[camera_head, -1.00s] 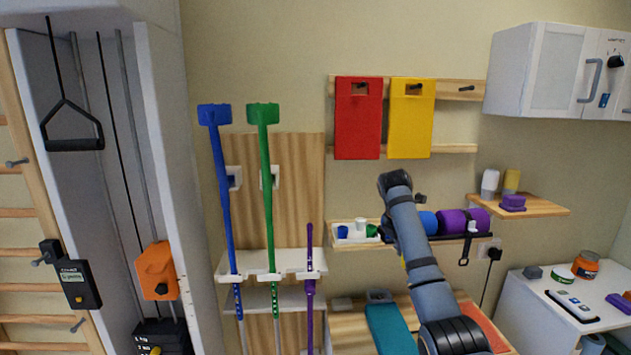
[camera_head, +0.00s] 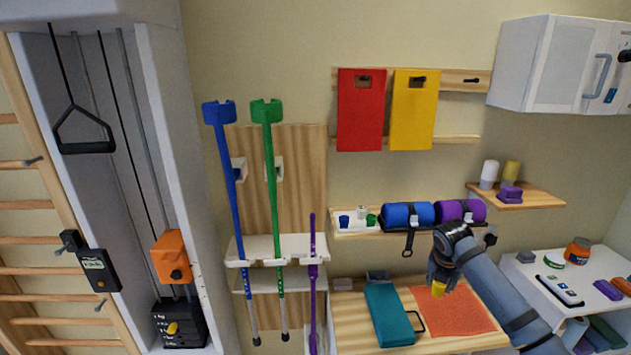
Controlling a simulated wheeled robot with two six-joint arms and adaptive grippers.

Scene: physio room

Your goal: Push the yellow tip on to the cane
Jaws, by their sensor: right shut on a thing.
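My right gripper (camera_head: 437,279) is shut on the yellow tip (camera_head: 438,289), a small yellow cup shape pointing down. It holds the tip over the table with the orange mat. The purple cane (camera_head: 313,270) stands upright in the white rack (camera_head: 290,247) to the left, well apart from the gripper. Its lower end is hard to make out behind a pale post. My left gripper is not in view.
A blue crutch (camera_head: 228,190) and a green crutch (camera_head: 271,180) stand in the rack beside the cane. The wooden table (camera_head: 350,318) holds a teal case (camera_head: 389,315) and an orange mat (camera_head: 465,312). A shelf with rolls (camera_head: 408,214) is above.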

